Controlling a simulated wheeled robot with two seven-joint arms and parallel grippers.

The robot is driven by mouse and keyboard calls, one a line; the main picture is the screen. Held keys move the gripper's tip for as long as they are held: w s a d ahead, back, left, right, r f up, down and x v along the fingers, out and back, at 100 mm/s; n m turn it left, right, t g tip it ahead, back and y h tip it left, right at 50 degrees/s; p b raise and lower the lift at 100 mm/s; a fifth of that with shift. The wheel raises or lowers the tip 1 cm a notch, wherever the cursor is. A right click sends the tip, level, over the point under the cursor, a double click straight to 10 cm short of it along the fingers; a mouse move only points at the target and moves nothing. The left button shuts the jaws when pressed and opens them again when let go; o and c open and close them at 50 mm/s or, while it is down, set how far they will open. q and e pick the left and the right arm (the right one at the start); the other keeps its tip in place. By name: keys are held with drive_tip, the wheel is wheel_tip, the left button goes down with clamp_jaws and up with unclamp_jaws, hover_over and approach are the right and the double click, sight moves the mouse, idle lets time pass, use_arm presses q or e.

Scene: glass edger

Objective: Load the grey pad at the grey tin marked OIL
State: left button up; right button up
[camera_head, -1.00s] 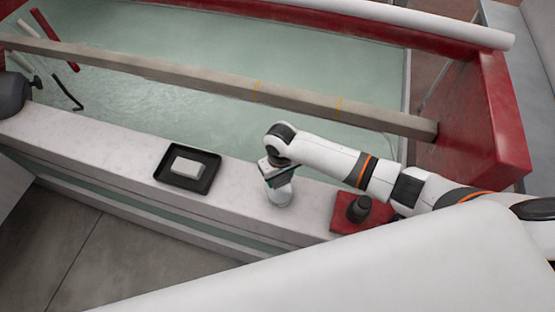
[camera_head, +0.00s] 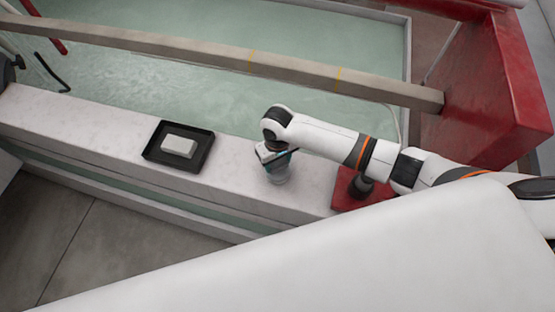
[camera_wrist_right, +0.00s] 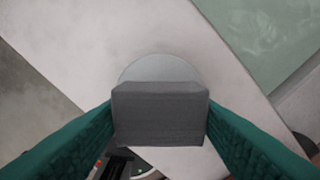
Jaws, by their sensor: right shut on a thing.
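The grey pad (camera_wrist_right: 160,113) is a small block held between the green-lined fingers of my right gripper (camera_wrist_right: 160,122). Below it in the right wrist view is the round, pale grey top of a tin (camera_wrist_right: 158,68), partly covered by the pad. In the head view my right gripper (camera_head: 274,152) is directly above the tin (camera_head: 279,177), which stands on the pale ledge. I cannot tell whether pad and tin touch. No OIL marking is readable. My left gripper is not in view.
A black tray (camera_head: 149,155) with a pale block (camera_head: 179,145) lies on the ledge (camera_head: 90,125) to the left. A red mat (camera_head: 345,195) with a dark round object (camera_head: 360,187) is to the right. A long beam (camera_head: 200,50) crosses the green basin behind.

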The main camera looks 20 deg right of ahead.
sight(278, 162)
idle(0.4)
drive_tip(key=shift+f, duration=0.55)
idle(0.5)
drive_tip(key=shift+s+f, duration=0.1)
idle(1.9)
wheel_tip(278, 162, up, 7)
drive_tip(key=p, duration=0.8)
drive_tip(key=shift+p, duration=0.3)
idle(0.5)
